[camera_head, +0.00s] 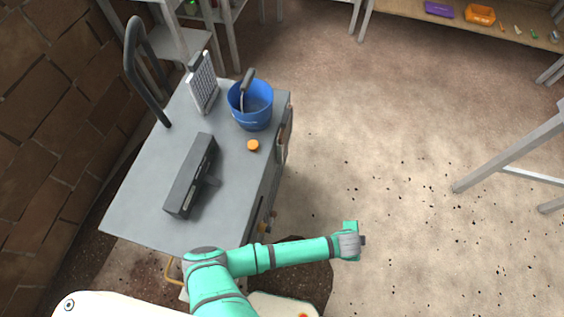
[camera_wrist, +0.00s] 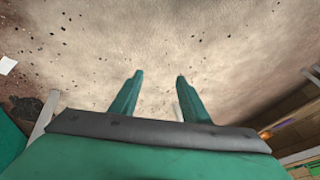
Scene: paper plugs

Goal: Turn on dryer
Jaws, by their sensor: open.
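A grey flat-topped unit (camera_head: 140,205) stands left of centre in the head view, and it may be the dryer. Small knob-like parts (camera_head: 263,226) sit on its right side face, seen at a steep angle. Their setting is too small to tell. A dark grey box-shaped panel (camera_head: 190,175) lies on its top. My gripper (camera_head: 362,240) is to the right of the unit, apart from it, over bare floor. In the wrist view my gripper (camera_wrist: 159,76) has its two fingers spread with nothing between them, facing the floor.
A blue bucket (camera_head: 251,112), an orange cap (camera_head: 253,146) and a white grid-faced object (camera_head: 203,84) are on the grey top. A shelf (camera_head: 400,8) with small items is at the upper right. A table frame (camera_head: 505,155) stands at right. The floor between is open.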

